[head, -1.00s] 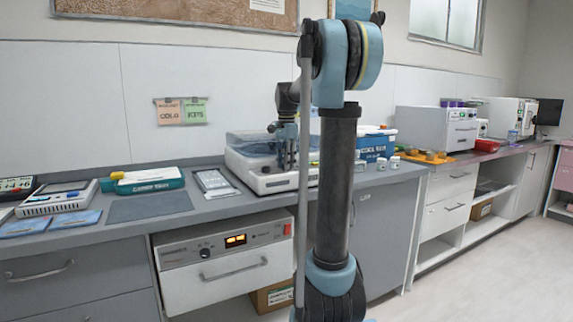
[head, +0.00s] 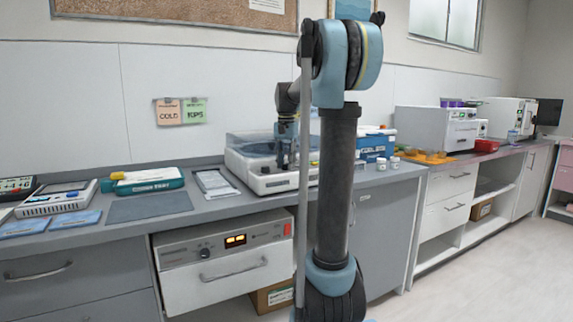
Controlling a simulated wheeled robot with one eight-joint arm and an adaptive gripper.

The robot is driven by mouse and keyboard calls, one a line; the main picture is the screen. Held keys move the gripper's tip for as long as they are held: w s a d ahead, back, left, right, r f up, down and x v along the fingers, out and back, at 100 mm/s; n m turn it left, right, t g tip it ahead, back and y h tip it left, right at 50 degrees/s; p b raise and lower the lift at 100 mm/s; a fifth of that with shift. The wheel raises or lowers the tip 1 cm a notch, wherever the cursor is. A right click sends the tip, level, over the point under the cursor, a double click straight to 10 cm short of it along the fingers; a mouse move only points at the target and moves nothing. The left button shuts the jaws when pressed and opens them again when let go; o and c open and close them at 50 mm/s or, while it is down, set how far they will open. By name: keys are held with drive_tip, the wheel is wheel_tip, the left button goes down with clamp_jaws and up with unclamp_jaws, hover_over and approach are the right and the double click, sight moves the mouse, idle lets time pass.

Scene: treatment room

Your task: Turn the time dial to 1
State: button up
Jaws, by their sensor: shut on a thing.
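A white benchtop machine (head: 265,183) with a clear lid (head: 250,146) stands on the grey counter, partly behind my arm. My gripper (head: 283,164) points down at the machine's front right part, low against its top. Its fingers are closed at the machine, on what appears to be the time dial. The dial itself is too small and covered to make out, so its setting cannot be read.
A drawer-like unit (head: 225,285) with a black knob and lit orange display sits under the counter. A grey mat (head: 148,206), a green-and-white box (head: 150,184) and a tablet-like device (head: 215,184) lie left. A blue box (head: 372,146) and small jars (head: 395,162) stand right.

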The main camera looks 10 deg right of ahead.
drive_tip(key=n, duration=0.5)
drive_tip(key=shift+w+n, duration=0.15)
drive_tip(key=shift+n, duration=0.25)
idle(0.4)
drive_tip(key=o, duration=1.1)
drive_tip(key=shift+r, duration=0.1)
wheel_tip(320, 180, up, 12)
drive_tip(key=shift+f, duration=0.15)
